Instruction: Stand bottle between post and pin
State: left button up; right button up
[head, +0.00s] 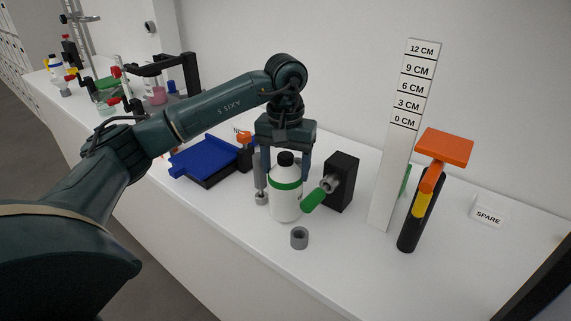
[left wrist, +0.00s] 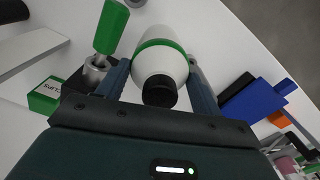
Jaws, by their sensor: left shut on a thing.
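The bottle (head: 286,204) is white with a green band and a black cap, and it is upright. My left gripper (head: 285,172) is shut on it from above, with one finger on each side; the bottle also shows between the fingers in the left wrist view (left wrist: 160,62). Its base is at or just above the bench; I cannot tell if it touches. A thin grey metal pin (head: 261,197) stands close to its left, partly behind the finger. A black block (head: 343,182) with a metal collar and a green handle (head: 313,200) stands close to its right. I cannot tell which is the post.
A short grey ring (head: 299,238) lies in front of the bottle. A blue tray (head: 205,157) is at the left. A white height scale (head: 398,145) and an orange-topped black tool (head: 420,210) stand at the right. The front right bench is clear near the SPARE label (head: 488,214).

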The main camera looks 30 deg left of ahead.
pick_arm(q)
jog(key=shift+f+b, duration=0.4)
jog(key=shift+f, duration=0.15)
jog(key=o, duration=1.2)
jog(key=shift+o, duration=0.2)
